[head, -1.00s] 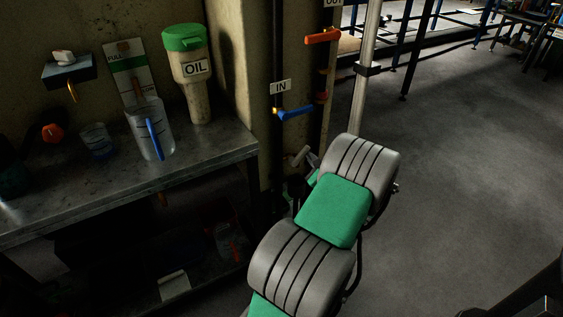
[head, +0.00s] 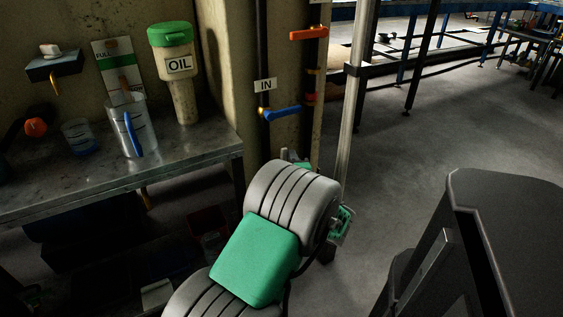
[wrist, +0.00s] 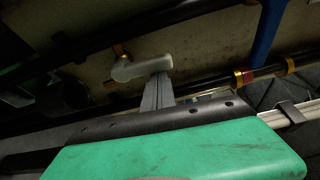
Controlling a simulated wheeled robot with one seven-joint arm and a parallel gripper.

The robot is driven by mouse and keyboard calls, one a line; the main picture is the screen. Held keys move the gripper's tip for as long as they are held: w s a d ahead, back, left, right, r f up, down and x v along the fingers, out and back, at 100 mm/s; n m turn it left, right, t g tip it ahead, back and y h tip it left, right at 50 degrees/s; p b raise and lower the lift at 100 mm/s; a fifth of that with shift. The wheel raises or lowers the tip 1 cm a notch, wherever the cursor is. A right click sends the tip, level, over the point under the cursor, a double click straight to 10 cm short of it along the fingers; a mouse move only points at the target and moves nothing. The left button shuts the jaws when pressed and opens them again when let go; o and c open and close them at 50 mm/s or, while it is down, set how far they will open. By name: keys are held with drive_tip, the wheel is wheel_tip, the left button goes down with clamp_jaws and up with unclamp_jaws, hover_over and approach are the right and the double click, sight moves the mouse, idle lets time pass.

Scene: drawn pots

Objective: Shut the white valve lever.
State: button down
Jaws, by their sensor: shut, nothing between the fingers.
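In the head view my arm hides the lever and most of the gripper.
A blue lever (head: 283,113) sits by the IN label (head: 265,85), with an orange lever (head: 309,34) higher on the neighbouring pipe. A metal bench (head: 110,177) with an oil bottle (head: 177,75) and jugs stands at the left.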

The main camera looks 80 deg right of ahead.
drive_tip(key=shift+w+a, duration=0.1)
drive_tip(key=shift+w, duration=0.05)
idle(0.5)
drive_tip(key=s+a, duration=0.6)
drive_tip(key=s, duration=0.1)
drive_tip(key=shift+a, duration=0.25)
